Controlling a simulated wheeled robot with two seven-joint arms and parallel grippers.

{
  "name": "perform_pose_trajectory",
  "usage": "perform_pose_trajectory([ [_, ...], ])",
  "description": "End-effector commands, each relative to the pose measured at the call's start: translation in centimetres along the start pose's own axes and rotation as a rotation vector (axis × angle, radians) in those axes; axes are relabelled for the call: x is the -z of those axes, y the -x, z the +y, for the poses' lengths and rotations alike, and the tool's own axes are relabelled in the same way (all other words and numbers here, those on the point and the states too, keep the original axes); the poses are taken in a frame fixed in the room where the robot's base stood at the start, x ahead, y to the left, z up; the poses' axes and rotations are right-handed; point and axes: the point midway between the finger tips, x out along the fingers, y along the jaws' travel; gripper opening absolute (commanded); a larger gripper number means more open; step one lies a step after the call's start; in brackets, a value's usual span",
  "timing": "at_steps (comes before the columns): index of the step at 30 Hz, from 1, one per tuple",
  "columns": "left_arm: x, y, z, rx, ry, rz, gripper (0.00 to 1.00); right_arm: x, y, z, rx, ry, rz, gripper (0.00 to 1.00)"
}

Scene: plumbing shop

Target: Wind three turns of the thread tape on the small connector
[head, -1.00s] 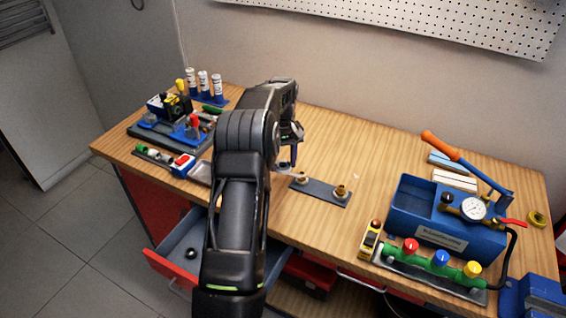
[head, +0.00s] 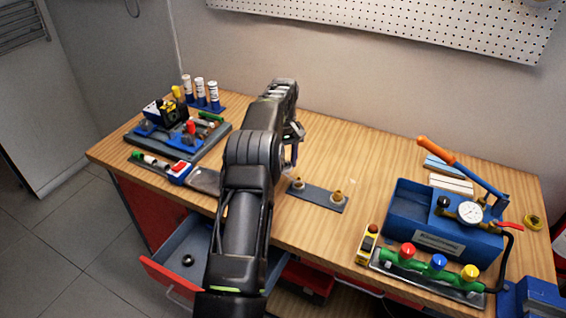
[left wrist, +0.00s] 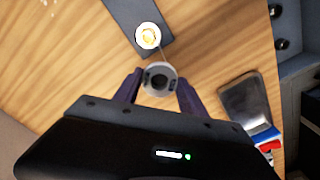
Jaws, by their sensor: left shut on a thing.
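My left gripper (head: 292,158) is above the bench, just behind the dark plate (head: 317,196). In the left wrist view its two fingers are shut on a round grey-white tape roll (left wrist: 159,78) with a dark centre. A thin strand appears to run from the roll to the small connector (left wrist: 148,36), which shows a bright pale ring around a brass-coloured middle. In the head view this small connector (head: 298,184) stands upright on the plate's left end. A larger brass connector (head: 337,197) stands on its right end. The number of turns cannot be told. My right gripper is not in view.
A metal tray (head: 206,181) and a tool rack (head: 190,151) lie to the left. A blue test pump (head: 420,228) and a green manifold (head: 421,263) stand to the right. An open drawer (head: 172,277) juts out in front. Bench behind the plate is clear.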

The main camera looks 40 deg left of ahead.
Motion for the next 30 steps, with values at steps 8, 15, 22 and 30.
perform_pose_trajectory([
  [8, -0.7, 0.0, 1.3, -0.001, -0.003, 0.000, 0.10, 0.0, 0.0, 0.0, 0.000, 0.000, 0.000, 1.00],
  [15, -2.1, 0.0, 3.7, 0.000, -0.003, 0.000, 0.10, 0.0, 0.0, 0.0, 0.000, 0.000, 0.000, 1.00],
  [22, -3.5, 0.0, 6.1, 0.000, -0.003, 0.000, 0.10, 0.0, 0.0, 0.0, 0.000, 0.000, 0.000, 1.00],
  [30, -5.0, -0.1, 8.7, 0.000, -0.002, 0.000, 0.10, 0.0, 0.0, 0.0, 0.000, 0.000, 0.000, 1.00],
])
